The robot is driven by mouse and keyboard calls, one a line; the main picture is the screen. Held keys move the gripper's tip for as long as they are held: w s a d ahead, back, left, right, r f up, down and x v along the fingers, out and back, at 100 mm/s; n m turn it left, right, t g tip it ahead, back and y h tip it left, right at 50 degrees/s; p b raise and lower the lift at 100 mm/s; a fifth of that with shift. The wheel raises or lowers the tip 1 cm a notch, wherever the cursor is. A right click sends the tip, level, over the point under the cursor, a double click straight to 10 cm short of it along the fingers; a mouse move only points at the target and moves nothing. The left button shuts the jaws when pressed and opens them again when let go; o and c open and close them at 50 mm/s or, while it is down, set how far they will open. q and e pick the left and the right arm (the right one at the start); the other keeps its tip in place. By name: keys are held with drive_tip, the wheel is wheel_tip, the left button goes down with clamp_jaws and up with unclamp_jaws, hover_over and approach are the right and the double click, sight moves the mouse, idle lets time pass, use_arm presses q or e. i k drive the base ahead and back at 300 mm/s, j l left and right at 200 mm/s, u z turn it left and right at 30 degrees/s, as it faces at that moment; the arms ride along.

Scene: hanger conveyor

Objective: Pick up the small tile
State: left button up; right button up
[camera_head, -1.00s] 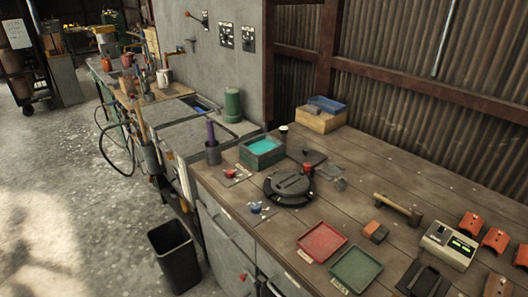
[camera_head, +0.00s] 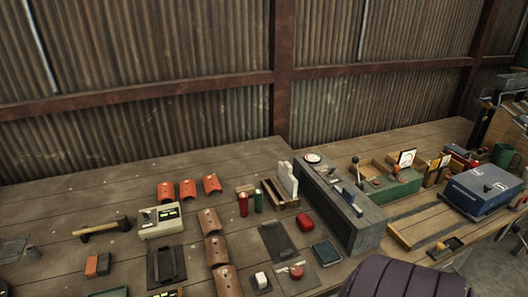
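Several curved clay tiles lie on the wooden workbench in the head view. Three smaller orange tiles form a row at the back: a left one (camera_head: 165,191), a middle one (camera_head: 187,189) and a right one (camera_head: 212,184). In front of the right one, larger brownish tiles run in a column: a far one (camera_head: 209,222), a middle one (camera_head: 216,250) and a near one (camera_head: 226,281). Neither of my grippers is in view.
A beige device with a display (camera_head: 161,221) stands left of the tile column. A hammer (camera_head: 101,229) lies further left. Black plates (camera_head: 166,266) and red and green cylinders (camera_head: 258,201) are nearby. A dark ribbed object (camera_head: 408,280) fills the lower right.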

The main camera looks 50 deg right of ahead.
sight(222, 256)
drive_tip(key=z, duration=1.2)
